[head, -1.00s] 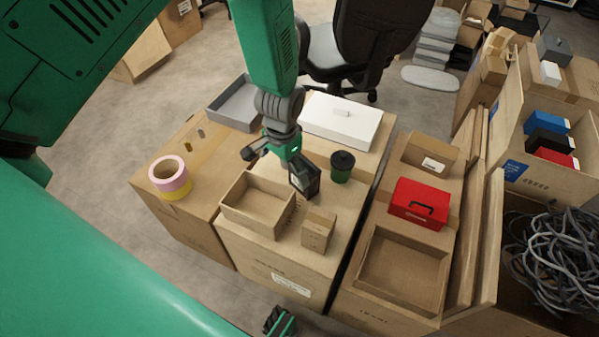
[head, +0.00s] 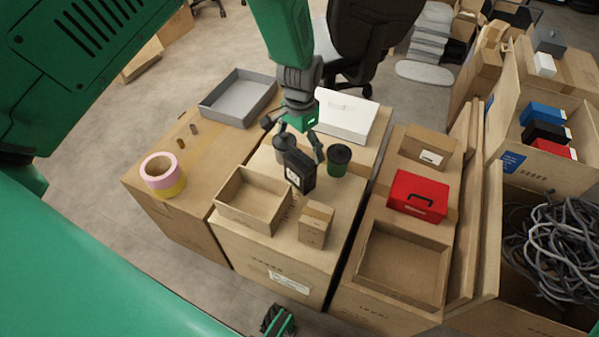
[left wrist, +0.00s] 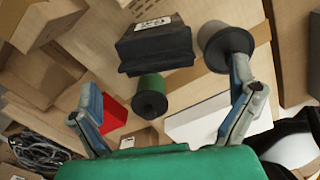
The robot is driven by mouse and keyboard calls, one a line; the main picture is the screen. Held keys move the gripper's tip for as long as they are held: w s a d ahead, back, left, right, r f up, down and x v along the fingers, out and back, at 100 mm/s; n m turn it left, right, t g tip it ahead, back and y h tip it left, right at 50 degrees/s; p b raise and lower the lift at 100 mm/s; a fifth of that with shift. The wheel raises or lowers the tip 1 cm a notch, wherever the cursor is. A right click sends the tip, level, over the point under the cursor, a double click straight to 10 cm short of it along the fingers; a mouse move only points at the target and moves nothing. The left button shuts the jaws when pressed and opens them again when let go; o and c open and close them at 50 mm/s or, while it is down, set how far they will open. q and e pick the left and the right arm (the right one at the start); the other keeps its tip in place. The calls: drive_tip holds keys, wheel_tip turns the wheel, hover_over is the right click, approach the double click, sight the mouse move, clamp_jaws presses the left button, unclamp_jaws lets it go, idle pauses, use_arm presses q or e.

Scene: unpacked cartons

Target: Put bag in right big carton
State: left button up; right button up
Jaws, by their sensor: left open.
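The bag (head: 300,172) is black with a pale label and stands on the middle carton top. It also shows in the left wrist view (left wrist: 155,48). My left gripper (head: 294,140) is open and empty just behind and above the bag, its fingers spread wide. In the left wrist view the fingers (left wrist: 163,85) are apart, with the bag beyond them. My right gripper (head: 279,321) shows only partly at the bottom edge; its jaw state is unclear. At the right stands a big open carton (head: 489,235) with grey cables (head: 548,245) in it.
Near the bag are a grey canister (head: 284,146), a dark green cup (head: 339,161), an open tray box (head: 238,217) and a small carton (head: 315,226). A red box (head: 418,197) and a shallow open box (head: 375,283) lie between the bag and the cable carton.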

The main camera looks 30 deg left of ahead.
sight(301, 159)
use_arm(q)
drive_tip(key=f, duration=0.1)
drive_tip(key=f+b, duration=0.1)
drive_tip(key=f, duration=0.2)
drive_tip(key=shift+s+d+b, duration=0.2)
drive_tip(key=shift+d+b, duration=0.1)
drive_tip(key=shift+f, duration=0.45)
drive_tip(key=shift+a+r, duration=0.1)
drive_tip(key=shift+a, duration=0.1)
drive_tip(key=shift+c, duration=0.8)
drive_tip(key=c, duration=1.4)
drive_tip(key=shift+d, duration=0.1)
drive_tip(key=shift+c, duration=0.6)
